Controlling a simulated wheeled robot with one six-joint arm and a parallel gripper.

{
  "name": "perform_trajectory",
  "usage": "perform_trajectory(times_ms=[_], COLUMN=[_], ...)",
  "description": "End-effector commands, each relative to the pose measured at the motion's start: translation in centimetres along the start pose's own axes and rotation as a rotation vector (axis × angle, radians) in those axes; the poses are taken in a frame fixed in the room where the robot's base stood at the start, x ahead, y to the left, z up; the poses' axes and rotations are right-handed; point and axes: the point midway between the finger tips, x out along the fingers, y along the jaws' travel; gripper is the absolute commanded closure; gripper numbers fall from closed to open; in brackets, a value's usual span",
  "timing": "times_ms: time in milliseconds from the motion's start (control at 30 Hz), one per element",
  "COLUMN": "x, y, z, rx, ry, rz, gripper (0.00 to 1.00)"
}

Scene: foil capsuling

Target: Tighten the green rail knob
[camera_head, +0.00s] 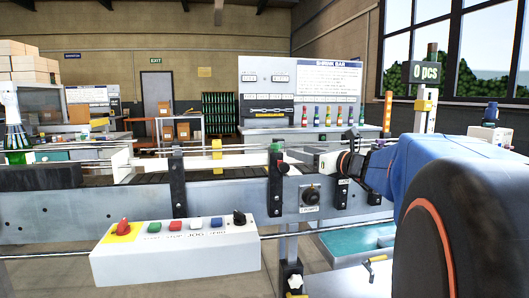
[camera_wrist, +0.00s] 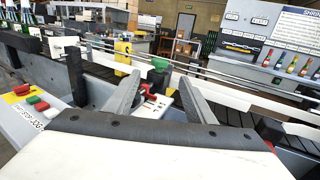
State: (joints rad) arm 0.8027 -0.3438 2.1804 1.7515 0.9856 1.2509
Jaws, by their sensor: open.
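The green rail knob (camera_head: 276,147) sits on top of a dark upright bracket (camera_head: 275,205) at the conveyor's near side. It also shows in the wrist view (camera_wrist: 160,64), upper middle, just beyond my fingertips. A small red part (camera_wrist: 149,93) lies below it, between the fingers. My gripper (camera_wrist: 160,78) is open, one finger on each side of the view, with nothing held between them. In the head view my gripper (camera_head: 304,164) reaches in from the right, close to the bracket top. Whether a finger touches the knob cannot be told.
A control box (camera_head: 175,250) with coloured buttons stands in front of the conveyor. Guide rails run along the belt. Another dark bracket (camera_head: 178,186) stands to the left and a yellow block (camera_head: 217,149) behind. A bottle (camera_head: 15,130) stands at far left.

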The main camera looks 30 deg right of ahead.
Motion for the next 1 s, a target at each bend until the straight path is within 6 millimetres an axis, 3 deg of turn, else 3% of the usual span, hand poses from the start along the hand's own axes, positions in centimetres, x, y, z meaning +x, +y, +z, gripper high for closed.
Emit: perform_trajectory(times_ms=[467, 767, 1000], x=[0.4, 1.9, 0.8], y=[-0.7, -4.6, -8.4], z=[0.3, 1.4, 0.8], rx=[-0.004, -0.020, -0.014], ry=[-0.002, -0.007, -0.004], rz=[0.033, 0.280, 0.493], gripper=[0.50, 0.50, 0.50])
